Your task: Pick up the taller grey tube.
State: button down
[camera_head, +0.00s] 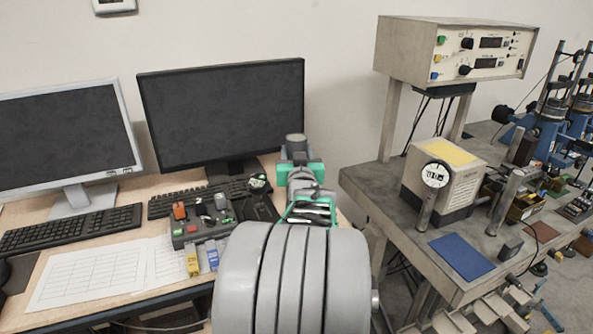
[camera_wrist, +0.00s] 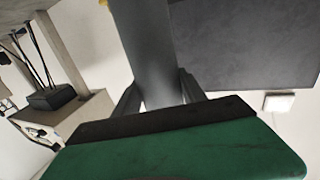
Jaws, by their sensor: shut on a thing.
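My gripper (camera_head: 296,163) is raised over the right end of the desk, in front of the black monitor. It is shut on a grey tube (camera_head: 296,141), whose round top shows above the fingers in the head view. In the wrist view the tube (camera_wrist: 143,45) stands out from between the two dark fingers (camera_wrist: 160,92) and runs to the top edge of the picture. The tube's lower end is hidden in the head view.
The black monitor (camera_head: 222,108) stands close behind my gripper. A control box (camera_head: 200,228) with coloured knobs and a black keyboard (camera_head: 185,200) lie to the left. A metal bench (camera_head: 385,195) with a grey instrument (camera_head: 445,185) stands to the right.

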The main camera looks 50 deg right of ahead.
jog(key=shift+r, duration=0.3)
